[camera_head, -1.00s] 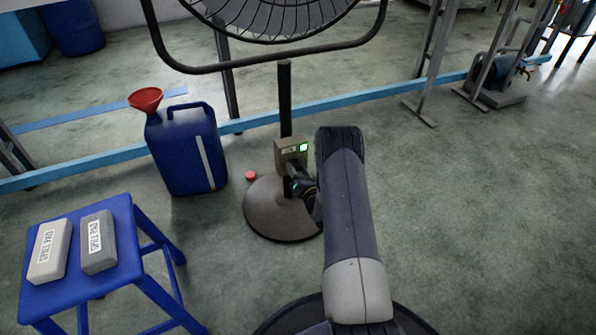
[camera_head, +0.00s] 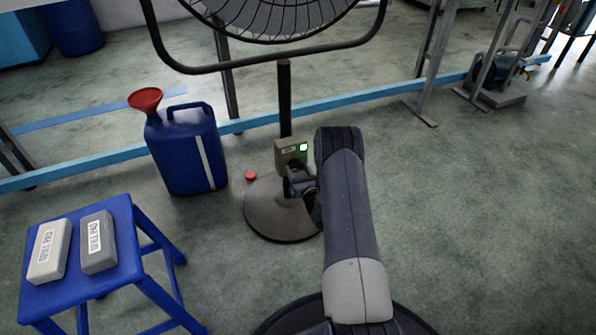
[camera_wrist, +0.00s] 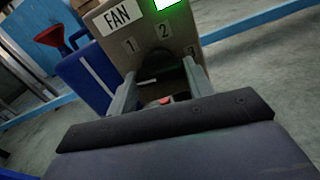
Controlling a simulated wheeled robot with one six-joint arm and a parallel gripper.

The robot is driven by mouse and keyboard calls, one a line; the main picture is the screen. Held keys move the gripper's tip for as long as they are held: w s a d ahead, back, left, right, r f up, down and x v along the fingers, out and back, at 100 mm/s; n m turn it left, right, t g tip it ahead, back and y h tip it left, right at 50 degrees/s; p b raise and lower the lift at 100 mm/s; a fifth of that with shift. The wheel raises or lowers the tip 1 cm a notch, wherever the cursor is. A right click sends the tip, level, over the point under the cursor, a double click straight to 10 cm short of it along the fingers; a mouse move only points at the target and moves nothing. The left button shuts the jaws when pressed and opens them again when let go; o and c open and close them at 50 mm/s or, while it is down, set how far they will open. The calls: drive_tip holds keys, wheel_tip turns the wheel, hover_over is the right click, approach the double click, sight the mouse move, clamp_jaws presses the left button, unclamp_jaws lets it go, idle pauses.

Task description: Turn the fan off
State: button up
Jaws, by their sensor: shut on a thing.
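The fan's wire cage (camera_head: 275,18) shows at the top of the head view, on a dark pole (camera_head: 285,95) over a round base (camera_head: 268,212). A beige control box (camera_head: 285,147) on the pole carries a lit green light (camera_head: 303,147). In the wrist view the box (camera_wrist: 145,25) reads FAN and shows 1, 2 and part of another number, with the green light (camera_wrist: 165,4) lit. My gripper (camera_head: 298,182) is at the box's lower front. In the wrist view its fingers (camera_wrist: 160,85) are shut on a dark knob (camera_wrist: 176,72), partly hidden. A small red patch shows between them.
A blue oil can (camera_head: 185,155) with a red funnel (camera_head: 146,98) stands left of the fan. A small red cap (camera_head: 250,175) lies by the base. A blue stool (camera_head: 82,280) bears two pads.

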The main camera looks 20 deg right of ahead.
drive_tip(key=shift+f, duration=0.1)
drive_tip(key=o, duration=1)
drive_tip(key=shift+s, duration=0.1)
drive_tip(key=s, duration=1)
drive_tip(key=shift+s+p, duration=0.3)
drive_tip(key=shift+s, duration=0.05)
